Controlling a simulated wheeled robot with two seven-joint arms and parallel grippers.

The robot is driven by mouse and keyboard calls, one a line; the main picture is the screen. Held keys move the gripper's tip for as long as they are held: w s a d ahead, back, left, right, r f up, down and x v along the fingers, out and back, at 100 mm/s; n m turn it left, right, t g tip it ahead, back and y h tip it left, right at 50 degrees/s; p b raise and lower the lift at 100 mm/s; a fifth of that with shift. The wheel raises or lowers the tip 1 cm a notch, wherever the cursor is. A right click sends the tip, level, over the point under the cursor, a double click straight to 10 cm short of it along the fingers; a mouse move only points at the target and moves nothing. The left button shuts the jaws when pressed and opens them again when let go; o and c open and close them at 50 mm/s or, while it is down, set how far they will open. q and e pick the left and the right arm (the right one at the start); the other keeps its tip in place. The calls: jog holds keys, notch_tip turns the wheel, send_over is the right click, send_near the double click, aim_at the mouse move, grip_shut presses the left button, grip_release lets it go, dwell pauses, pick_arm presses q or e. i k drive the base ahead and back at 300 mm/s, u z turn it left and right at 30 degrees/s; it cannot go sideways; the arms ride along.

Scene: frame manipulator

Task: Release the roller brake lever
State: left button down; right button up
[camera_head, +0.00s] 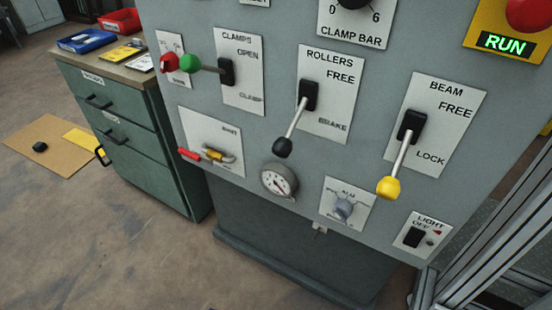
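The roller lever (296,123) is on the plate marked ROLLERS, with FREE printed at the top and BRAKE at the bottom. Its black housing (308,95) is mid-plate, and its metal rod slants down and left to a black knob (283,147). The knob hangs at the lower end, on the BRAKE side. Neither of my grippers shows in the head view, and nothing touches the lever.
Left of it are the green-knobbed clamps lever (189,63) and a red knob (169,62). Right is the yellow-knobbed beam lever (388,187), also pointing down. A gauge (279,181) sits below. A green drawer cabinet (125,130) stands left; a metal frame (500,235) is at right.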

aim_at(282, 147)
jog(key=z, duration=0.15)
jog(key=k, duration=0.4)
jog(key=z, duration=0.6)
jog(key=k, duration=0.95)
jog(key=u, duration=0.25)
jog(key=i, duration=0.65)
jog(key=u, duration=1.1)
jog(key=i, duration=0.5)
jog(key=u, duration=0.05)
